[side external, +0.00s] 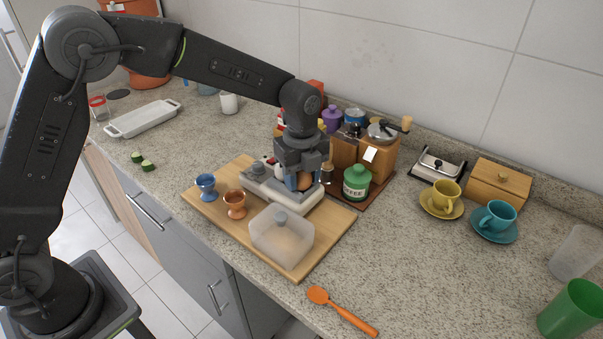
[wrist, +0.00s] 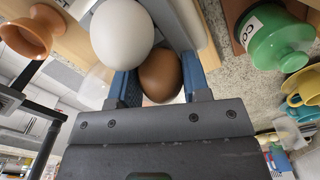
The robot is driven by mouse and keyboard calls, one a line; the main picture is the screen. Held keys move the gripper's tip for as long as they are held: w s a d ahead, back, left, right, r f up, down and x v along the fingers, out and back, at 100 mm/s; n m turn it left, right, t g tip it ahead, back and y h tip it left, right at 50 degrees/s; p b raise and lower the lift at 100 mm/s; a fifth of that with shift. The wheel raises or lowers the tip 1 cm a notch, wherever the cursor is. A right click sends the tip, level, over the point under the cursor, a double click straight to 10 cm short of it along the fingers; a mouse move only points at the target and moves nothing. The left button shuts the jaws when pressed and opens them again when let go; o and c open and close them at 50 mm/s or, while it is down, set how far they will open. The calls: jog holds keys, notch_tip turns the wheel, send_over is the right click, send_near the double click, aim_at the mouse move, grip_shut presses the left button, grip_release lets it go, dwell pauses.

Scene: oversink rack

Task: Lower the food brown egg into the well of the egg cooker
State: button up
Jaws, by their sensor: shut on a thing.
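The brown egg (wrist: 161,78) is between the blue fingers of my gripper (wrist: 162,88), which is shut on it. In the side view the brown egg (side external: 305,181) shows low between the fingers, over the right part of the pale egg cooker (side external: 262,190). A white egg (wrist: 122,33) shows right beside the brown one in the wrist view; whether they touch I cannot tell. The well under the brown egg is hidden by my gripper and the eggs, so I cannot tell how deep the egg sits.
The cooker stands on a wooden board (side external: 220,212). A translucent lid-like box (side external: 282,238), a copper egg cup (side external: 235,204) and a blue one (side external: 206,186) are in front.

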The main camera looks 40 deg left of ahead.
jog(key=o, duration=1)
notch_tip(320, 180, up, 13)
jog(key=s+a+r+n+t, duration=0.1)
jog(key=s+a+r+n, duration=0.2)
jog(key=s+n, duration=0.25)
jog(key=s+a+r+n+t, duration=0.1)
jog(key=s+a+r+n, duration=0.25)
jog(key=s, duration=0.25)
jog(key=s+a+f+n+t, duration=0.1)
jog(key=s+f+n, duration=0.1)
jog(key=s+n, duration=0.4)
jog(key=s+a+f+n+t, duration=0.2)
jog(key=s+f+n, duration=0.1)
jog(key=s+n, duration=0.4)
jog(key=shift+s+a+f+n+t, duration=0.15)
jog(key=shift+s+f+n+t, duration=0.15)
jog(key=shift+s, duration=0.4)
